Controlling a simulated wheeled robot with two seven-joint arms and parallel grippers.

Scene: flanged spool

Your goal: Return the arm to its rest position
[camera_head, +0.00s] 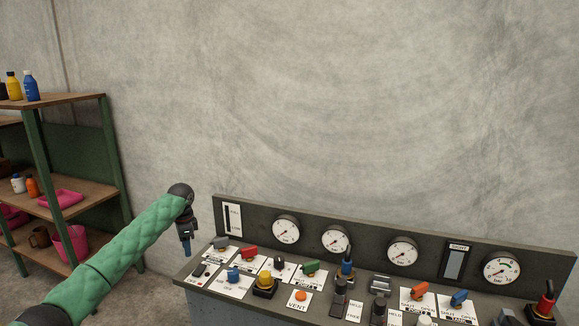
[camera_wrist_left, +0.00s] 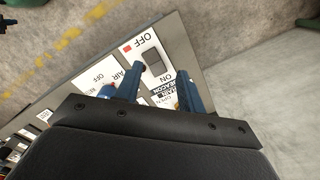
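My left arm (camera_head: 120,252), in a green quilted sleeve, reaches in from the lower left of the head view. Its gripper (camera_head: 185,249) points down near the left end of the control console (camera_head: 330,222). In the left wrist view, the two blue fingers of my left gripper (camera_wrist_left: 161,70) stand apart with nothing between them. Beyond them is the console top with an OFF label, a dark rocker switch (camera_wrist_left: 153,61) and labels partly hidden by the fingers. Whether the fingers touch the console is not shown; they seem to be above it. My right gripper is not in view.
The console carries several gauges (camera_head: 285,229), coloured levers and a yellow button (camera_head: 264,281). A shelf unit (camera_head: 75,192) with bottles and pink bins stands at the left. A bare concrete wall (camera_head: 330,100) rises behind. The space above the console is clear.

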